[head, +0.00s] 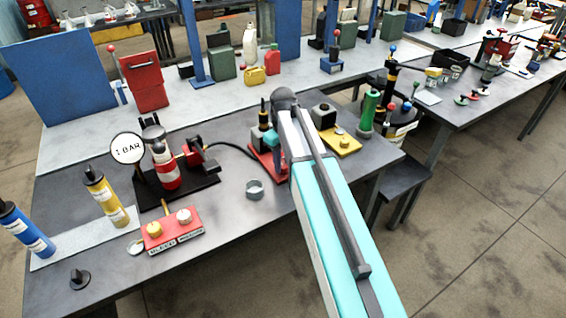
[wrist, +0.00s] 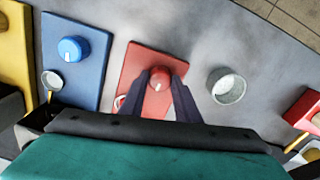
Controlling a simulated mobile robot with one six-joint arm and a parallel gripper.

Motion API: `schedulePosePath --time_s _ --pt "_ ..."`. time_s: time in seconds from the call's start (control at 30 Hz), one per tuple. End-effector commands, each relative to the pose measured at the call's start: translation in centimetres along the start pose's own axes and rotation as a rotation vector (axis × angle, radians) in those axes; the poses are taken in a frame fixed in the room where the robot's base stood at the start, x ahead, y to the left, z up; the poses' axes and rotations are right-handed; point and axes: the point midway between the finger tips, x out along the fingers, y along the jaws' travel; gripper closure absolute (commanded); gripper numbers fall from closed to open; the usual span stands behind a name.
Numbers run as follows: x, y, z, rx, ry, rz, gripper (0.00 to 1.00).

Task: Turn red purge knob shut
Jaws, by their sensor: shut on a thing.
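The red purge knob (wrist: 159,75) stands on a red plate (wrist: 148,60) in the wrist view. It is round with a pale pointer line facing the gripper. My gripper (wrist: 160,83) is shut on it, one dark finger on each side. In the head view my arm hides the knob and the fingers; part of the red plate (head: 266,163) shows to the left of the arm. A small ring-shaped part on the red plate is partly hidden by the left finger in the wrist view.
A blue plate with a blue knob (wrist: 72,48) lies left of the red plate, a yellow plate (wrist: 12,60) beyond it. An open metal cup (wrist: 228,88) stands close on the right. A red two-knob block (head: 174,230) and a gauge sign (head: 128,149) stand further left in the head view.

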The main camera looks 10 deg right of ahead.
Motion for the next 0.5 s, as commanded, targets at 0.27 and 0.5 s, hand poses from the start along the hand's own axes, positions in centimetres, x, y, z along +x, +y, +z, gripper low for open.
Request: schedulePosePath --time_s 0.27,0.5 --pt "-0.05 0.01 -0.04 -0.003 0.001 0.001 0.93" --pt "-0.03 0.01 -0.02 -0.001 0.001 0.0 0.52"
